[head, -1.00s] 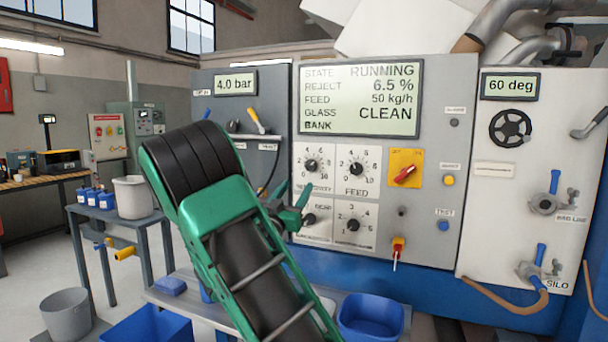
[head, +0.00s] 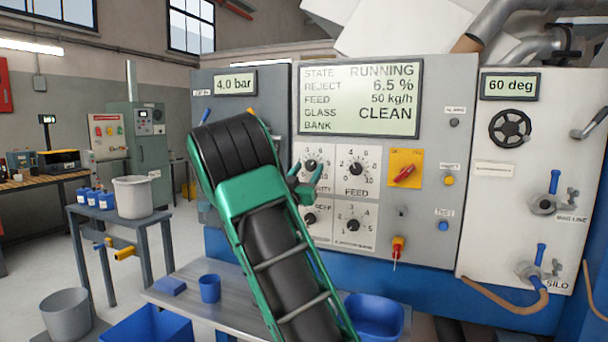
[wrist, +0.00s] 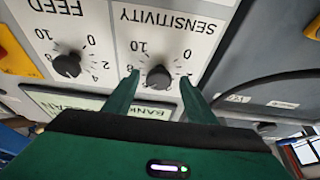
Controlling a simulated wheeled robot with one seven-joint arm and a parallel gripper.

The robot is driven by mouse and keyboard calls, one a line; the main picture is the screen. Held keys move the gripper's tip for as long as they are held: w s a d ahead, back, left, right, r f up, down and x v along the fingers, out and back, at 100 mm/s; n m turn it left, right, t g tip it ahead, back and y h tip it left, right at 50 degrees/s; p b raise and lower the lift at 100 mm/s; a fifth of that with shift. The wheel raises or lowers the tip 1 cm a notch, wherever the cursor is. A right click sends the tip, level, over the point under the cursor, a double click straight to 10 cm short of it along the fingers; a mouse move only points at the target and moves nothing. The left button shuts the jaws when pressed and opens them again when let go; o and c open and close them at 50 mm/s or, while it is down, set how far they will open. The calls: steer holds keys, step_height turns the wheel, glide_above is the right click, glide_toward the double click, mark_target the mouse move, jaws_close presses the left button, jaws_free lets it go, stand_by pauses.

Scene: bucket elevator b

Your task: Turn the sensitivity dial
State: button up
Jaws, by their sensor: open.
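The sensitivity dial (head: 310,164) is a black knob on a white scale plate, at the top left of the dial group. In the wrist view it appears upside down, with the black sensitivity dial (wrist: 159,77) between my two green fingertips. My gripper (head: 306,178) is open and just below the dial in the head view. In the wrist view my gripper (wrist: 160,78) has a fingertip on each side of the knob. I see a gap on both sides; whether the tips reach the knob's depth I cannot tell. My gripper covers part of the SENSITIVITY lettering in the head view.
The feed dial (head: 355,169) sits right beside it, with two more dials below. A display (head: 360,97) is above the dials and a red switch on a yellow plate (head: 405,170) is to the right. A bench (head: 225,300) with blue containers stands below.

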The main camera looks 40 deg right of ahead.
steer(key=c, duration=1)
steer(key=shift+s+n+t+y, duration=0.1)
steer(key=shift+n+t+y, duration=0.4)
steer(key=shift+n, duration=0.85)
steer(key=shift+n+t+y, duration=0.2)
steer(key=shift+n+t, duration=0.5)
steer(key=shift+n, duration=0.65)
steer(key=shift+c, duration=0.2)
steer(key=o, duration=1)
steer(key=shift+o, duration=0.2)
